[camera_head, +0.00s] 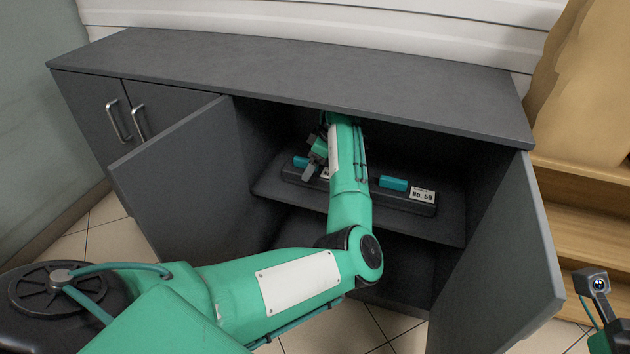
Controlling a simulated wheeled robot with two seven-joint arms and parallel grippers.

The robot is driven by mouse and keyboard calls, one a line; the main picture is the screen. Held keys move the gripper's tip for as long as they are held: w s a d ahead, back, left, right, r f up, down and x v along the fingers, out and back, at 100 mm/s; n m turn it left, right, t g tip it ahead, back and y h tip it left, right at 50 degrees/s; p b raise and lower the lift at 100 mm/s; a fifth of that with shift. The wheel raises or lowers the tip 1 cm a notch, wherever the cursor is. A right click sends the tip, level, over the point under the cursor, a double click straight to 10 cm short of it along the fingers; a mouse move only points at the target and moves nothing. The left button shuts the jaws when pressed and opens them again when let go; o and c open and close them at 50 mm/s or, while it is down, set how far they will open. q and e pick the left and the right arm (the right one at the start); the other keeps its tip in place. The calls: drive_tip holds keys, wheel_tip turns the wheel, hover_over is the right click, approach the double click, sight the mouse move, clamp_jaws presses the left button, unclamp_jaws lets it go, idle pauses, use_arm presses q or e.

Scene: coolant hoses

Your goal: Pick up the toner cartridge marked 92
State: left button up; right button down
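Two dark toner cartridges with teal parts lie on the shelf inside the open cabinet. The right cartridge (408,203) has a white label reading "No. 59". The left cartridge (292,174) is partly covered by my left arm; only an edge of its white label shows, and its number cannot be read. My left gripper (311,172) reaches into the cabinet at the left cartridge, pointing down over it near the label. Its fingers are small and dark, and I cannot tell whether they touch or hold the cartridge. Part of my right wrist shows at the lower right edge, without visible fingers.
The cabinet top (300,80) overhangs the opening. The open left door (185,185) and open right door (500,265) flank it. The lower compartment (405,270) looks empty where visible. Wooden steps (590,230) stand at the right.

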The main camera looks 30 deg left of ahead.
use_arm(q)
drive_tip(key=shift+b+x, duration=0.4)
drive_tip(key=shift+x, duration=0.55)
drive_tip(key=c, duration=1.3)
drive_tip(key=shift+r, duration=0.1)
drive_tip(key=shift+c, duration=1)
